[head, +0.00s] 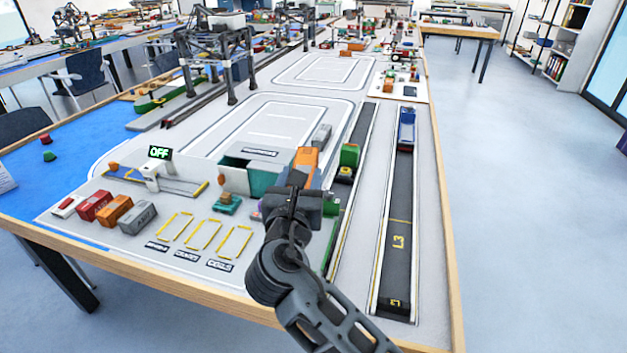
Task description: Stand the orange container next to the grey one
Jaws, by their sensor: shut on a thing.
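One orange container (306,161) shows just beyond my gripper (299,184), at the middle of the table. My gripper is shut on it, though the wrist hides its near end and the fingertips. A grey container (321,136) lies just behind it, slightly to the right. I cannot tell whether the two touch. In the front left row, another orange container (116,210) lies between a red one (95,205) and another grey one (138,217).
A teal open-topped box (262,178) stands left of my gripper. Yellow-outlined empty slots (205,235) lie at the front. A green block (349,155) and a blue one (407,128) stand on dark lanes at the right. A gantry crane (215,55) stands at the back left.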

